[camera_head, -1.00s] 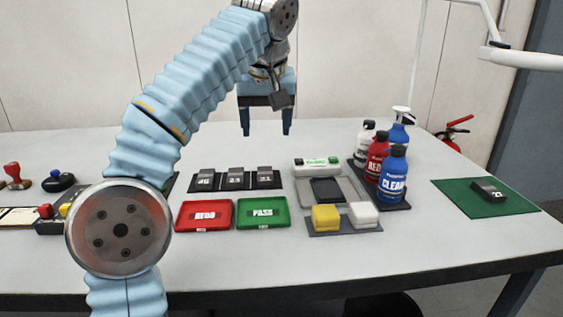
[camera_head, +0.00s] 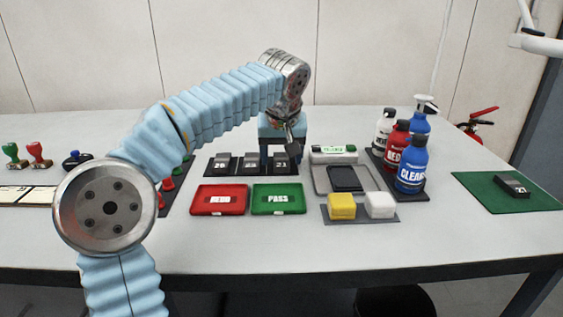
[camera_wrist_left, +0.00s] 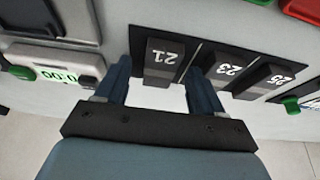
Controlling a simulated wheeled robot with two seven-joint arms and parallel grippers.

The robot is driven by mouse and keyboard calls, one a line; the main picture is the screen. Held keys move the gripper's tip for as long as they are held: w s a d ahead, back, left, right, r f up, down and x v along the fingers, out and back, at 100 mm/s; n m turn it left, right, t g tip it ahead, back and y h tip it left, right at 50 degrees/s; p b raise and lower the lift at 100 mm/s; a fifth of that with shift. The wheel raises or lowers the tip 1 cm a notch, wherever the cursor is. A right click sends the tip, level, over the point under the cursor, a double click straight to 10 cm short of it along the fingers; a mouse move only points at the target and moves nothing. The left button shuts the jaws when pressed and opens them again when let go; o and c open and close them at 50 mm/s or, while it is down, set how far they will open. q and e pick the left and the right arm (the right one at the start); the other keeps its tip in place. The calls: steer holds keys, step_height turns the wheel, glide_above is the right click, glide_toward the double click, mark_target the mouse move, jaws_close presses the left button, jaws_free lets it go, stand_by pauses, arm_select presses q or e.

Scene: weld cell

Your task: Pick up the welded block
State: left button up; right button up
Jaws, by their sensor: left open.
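Three dark grey blocks with white numbers stand in a row on a black strip: block 25 (camera_head: 221,165), block 23 (camera_head: 251,164) and block 21 (camera_head: 281,166). A fourth dark block (camera_head: 515,186) lies on a green mat (camera_head: 485,193) at the right. My left gripper (camera_head: 282,157) is open above the right end of the row, pointing down. In the left wrist view, block 21 (camera_wrist_left: 163,62) shows between the two open fingers (camera_wrist_left: 160,70), with block 23 (camera_wrist_left: 228,75) beside the right finger. Contact cannot be told. My right gripper is not in view.
A red REDO tray (camera_head: 219,211) and a green PASS tray (camera_head: 278,210) lie in front of the row. A scale (camera_head: 333,151) is close on the right. Bottles (camera_head: 411,177) and a yellow block (camera_head: 341,206) stand further right. Stamps (camera_head: 40,155) are at the far left.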

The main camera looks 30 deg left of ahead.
arm_select(q)
steer(key=shift+c, duration=0.5)
jaws_close()
